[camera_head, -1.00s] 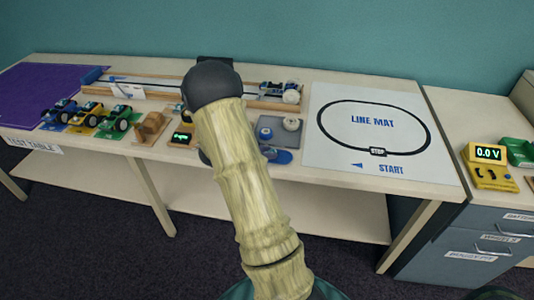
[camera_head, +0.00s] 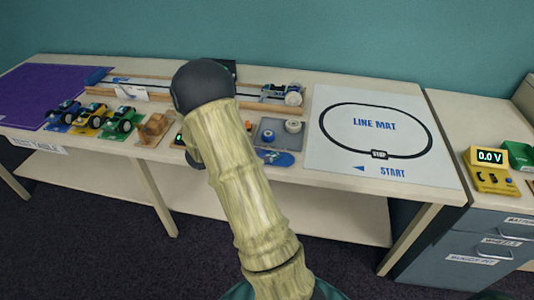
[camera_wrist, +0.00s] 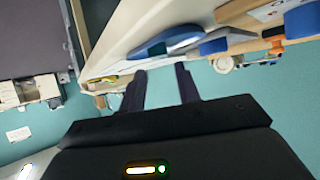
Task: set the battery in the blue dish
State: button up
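A blue oval dish (camera_head: 282,159) lies near the front edge of the long table, below a grey tray, partly beside my arm. A blue rounded shape, likely the same dish, shows at the top of the wrist view (camera_wrist: 165,38). I cannot make out a battery for sure in either view. My gripper (camera_wrist: 160,88) has its two dark fingers apart with nothing between them. In the head view my arm hides the gripper and part of the table's middle.
The long table (camera_head: 60,70) also holds small cars, a wooden block (camera_head: 154,128), a grey tray (camera_head: 268,134) with white rolls, and a line mat (camera_head: 330,110). At right, a yellow meter (camera_head: 488,168) reading 0.0 V and a green tray (camera_head: 518,156) stand on a drawer cabinet.

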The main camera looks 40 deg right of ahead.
jog(key=v, duration=0.7)
jog(key=shift+p, duration=0.45)
jog(key=shift+w+a+r, duration=0.1)
jog(key=shift+a, duration=0.05)
jog(key=w+a+r+n+t+y, duration=0.4)
jog(key=w+a+n+t, duration=0.15)
jog(key=t, duration=0.25)
jog(key=a+r+n+t+y, duration=0.1)
jog(key=a+n+t+y, duration=0.1)
jog(key=a+n+y, duration=0.4)
jog(key=s+a+n+g+y, duration=0.1)
jog(key=s+a+n+g, duration=0.2)
jog(key=s, duration=0.7)
jog(key=s+a+f+n+g+y, duration=0.1)
jog(key=s+a+n+g, duration=0.2)
jog(key=s, duration=0.7)
jog(key=shift+s+f+n, duration=0.15)
jog(key=shift+f+n, duration=0.05)
jog(key=shift+n, duration=0.55)
